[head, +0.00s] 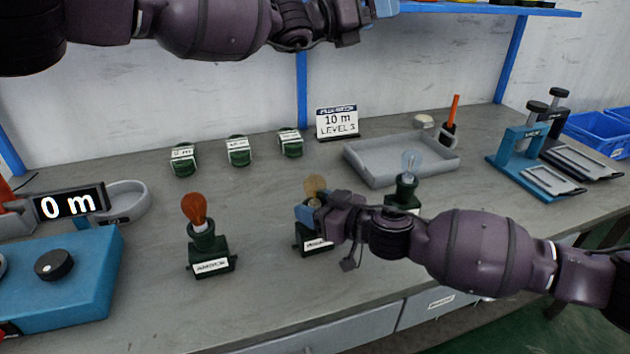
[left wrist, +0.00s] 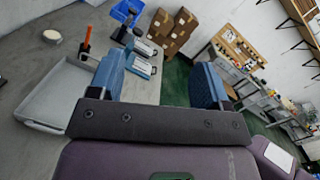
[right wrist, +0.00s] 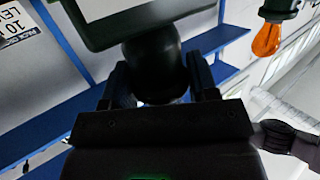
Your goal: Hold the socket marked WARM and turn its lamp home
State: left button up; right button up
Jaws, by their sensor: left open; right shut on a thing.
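My right gripper (head: 316,212) is shut on the middle dark green socket (head: 312,243), which stands on the bench. A pale amber lamp (head: 314,187) shows upright above it; its base is hidden by the gripper. The socket's front label is partly covered and I cannot read it. In the right wrist view the dark socket body (right wrist: 152,60) sits between the fingers. My left gripper (head: 385,8) is high above the back of the bench; in the left wrist view its fingers (left wrist: 158,88) are apart and empty.
A socket with an orange lamp (head: 196,208) stands left, one with a clear lamp (head: 411,165) right. A blue box (head: 75,285) with a knob stands front left.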

pick_arm(q)
jog(key=f+n+t+y, duration=0.1)
jog(key=n+y, duration=0.1)
jog(key=n, duration=0.2)
jog(key=n+g+y, duration=0.9)
jog(key=n+y, duration=0.2)
jog(key=y, duration=0.4)
send_near(315, 176)
notch_tip(315, 176, down, 11)
jog(key=shift+f, duration=0.2)
jog(key=shift+c, duration=0.3)
jog(key=c, duration=0.9)
